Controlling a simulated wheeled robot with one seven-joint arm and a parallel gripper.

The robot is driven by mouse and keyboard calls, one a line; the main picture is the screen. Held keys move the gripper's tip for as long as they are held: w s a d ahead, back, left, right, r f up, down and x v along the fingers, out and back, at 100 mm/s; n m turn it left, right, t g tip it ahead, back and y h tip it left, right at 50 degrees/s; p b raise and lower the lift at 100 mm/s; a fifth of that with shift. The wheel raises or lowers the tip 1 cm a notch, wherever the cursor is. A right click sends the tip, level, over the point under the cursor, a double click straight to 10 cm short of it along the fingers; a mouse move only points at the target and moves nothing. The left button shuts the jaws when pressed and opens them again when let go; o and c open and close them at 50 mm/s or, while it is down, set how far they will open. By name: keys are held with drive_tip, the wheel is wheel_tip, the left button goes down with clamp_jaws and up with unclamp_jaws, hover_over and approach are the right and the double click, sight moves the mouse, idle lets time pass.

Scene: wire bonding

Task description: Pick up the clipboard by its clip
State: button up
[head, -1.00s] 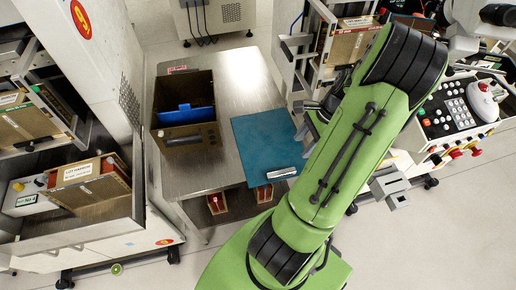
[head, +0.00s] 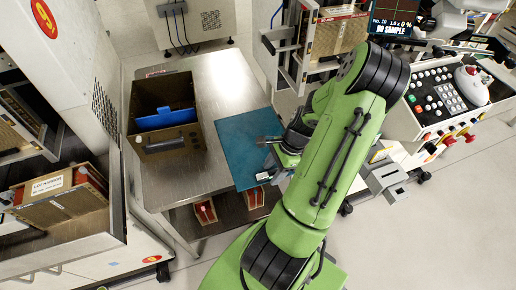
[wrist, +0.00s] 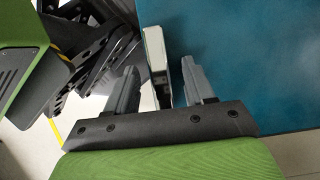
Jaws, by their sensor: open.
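The clipboard appears as a flat teal board (head: 238,145) at the right end of the metal table, its front edge reaching the table's front edge. Its pale, bar-shaped clip (head: 263,176) lies along that front edge, partly hidden by my arm in the head view. In the wrist view the teal board (wrist: 245,60) fills the right side, and the clip (wrist: 155,58) stands between my fingers. My gripper (wrist: 158,68) is open, one finger over the board side and one outside its edge.
A brown box (head: 167,143) with a blue panel (head: 166,119) inside stands on the metal table (head: 222,92), left of the board. Red-fronted boxes (head: 205,211) sit on the shelf below. A control panel (head: 447,103) is at right, with cabinets at left. Floor at front right is clear.

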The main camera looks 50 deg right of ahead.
drive_tip(key=shift+f, duration=0.1)
clamp_jaws()
idle(0.3)
